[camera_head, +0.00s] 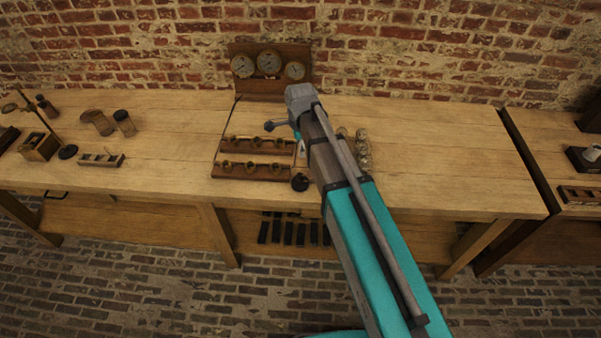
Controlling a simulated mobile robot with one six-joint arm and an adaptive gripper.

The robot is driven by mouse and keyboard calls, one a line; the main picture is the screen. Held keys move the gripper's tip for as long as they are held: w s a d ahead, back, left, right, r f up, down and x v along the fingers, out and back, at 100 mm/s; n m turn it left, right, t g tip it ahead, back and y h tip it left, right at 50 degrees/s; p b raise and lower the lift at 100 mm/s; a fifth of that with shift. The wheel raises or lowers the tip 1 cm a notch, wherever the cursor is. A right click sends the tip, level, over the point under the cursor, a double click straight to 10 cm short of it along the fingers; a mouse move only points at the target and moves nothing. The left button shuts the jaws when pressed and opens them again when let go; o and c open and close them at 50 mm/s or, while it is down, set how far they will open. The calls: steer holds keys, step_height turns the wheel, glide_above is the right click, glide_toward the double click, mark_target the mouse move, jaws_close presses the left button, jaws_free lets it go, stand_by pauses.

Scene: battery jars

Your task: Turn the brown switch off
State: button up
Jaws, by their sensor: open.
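I cannot make out a brown switch for certain. Two brown wooden strips with brass fittings, the rear strip (257,146) and the front strip (252,170), lie on the middle of the bench, beside my arm. My arm reaches over the bench from the lower right and covers part of the bench to the right of the strips.
A wooden panel with gauges (268,84) stands at the back of the wooden bench (440,150). Glass jars (364,150) stand right of my arm. Jars, a small block (101,160) and a brass stand are at the left. The bench's right part is clear.

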mark_target(300, 175)
steer(key=shift+f, duration=0.15)
step_height(300, 175, down, 14)
steer(key=b, duration=1.3)
steer(key=shift+r+b, duration=0.25)
steer(key=shift+b, duration=0.15)
jaws_close()
stand_by(0.5)
